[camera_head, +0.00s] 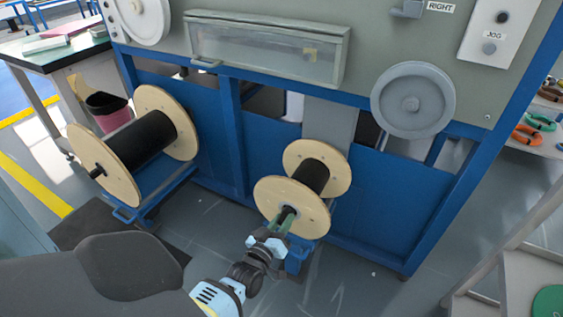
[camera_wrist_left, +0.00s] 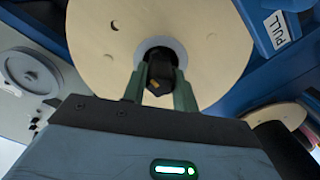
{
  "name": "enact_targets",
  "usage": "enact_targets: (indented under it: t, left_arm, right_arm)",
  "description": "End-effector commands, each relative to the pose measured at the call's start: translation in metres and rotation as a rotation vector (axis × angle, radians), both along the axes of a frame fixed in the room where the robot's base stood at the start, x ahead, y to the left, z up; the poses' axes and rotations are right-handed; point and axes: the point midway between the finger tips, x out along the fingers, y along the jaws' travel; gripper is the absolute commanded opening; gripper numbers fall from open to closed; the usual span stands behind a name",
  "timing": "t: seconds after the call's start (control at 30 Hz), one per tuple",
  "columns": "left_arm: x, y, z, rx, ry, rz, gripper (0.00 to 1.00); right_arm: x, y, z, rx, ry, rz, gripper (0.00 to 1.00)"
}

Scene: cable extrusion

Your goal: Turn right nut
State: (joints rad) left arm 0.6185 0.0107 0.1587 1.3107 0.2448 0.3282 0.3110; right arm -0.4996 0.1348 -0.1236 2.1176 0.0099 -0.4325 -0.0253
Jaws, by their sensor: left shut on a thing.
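The right spool (camera_head: 292,207), with pale wooden flanges and a black core, sits low in front of the blue machine frame. A dark nut (camera_wrist_left: 160,83) is at the centre of its near flange in the left wrist view. My left gripper (camera_head: 287,217) reaches this spool's centre, and its green fingers (camera_wrist_left: 164,84) stand on both sides of the nut, shut on it. The nut is mostly hidden by the fingers in the head view. My right gripper is in neither view.
A larger spool (camera_head: 142,140) stands at the left on a blue cradle. The machine (camera_head: 330,75) rises behind, with a grey wheel (camera_head: 413,100) and a JOG switch panel (camera_head: 492,32). A pink bin (camera_head: 108,112) stands at the far left. Grey floor (camera_head: 345,275) is open at the front.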

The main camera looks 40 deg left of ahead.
Motion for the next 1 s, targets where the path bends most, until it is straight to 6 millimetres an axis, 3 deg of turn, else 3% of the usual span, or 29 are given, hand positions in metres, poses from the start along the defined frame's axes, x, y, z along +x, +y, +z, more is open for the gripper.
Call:
enact_targets:
  t: [1.0]
  left_arm:
    - [-0.001,0.0,-0.002,-0.94,-0.224,0.001,0.06]
  right_arm:
    - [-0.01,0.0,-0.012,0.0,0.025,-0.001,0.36]
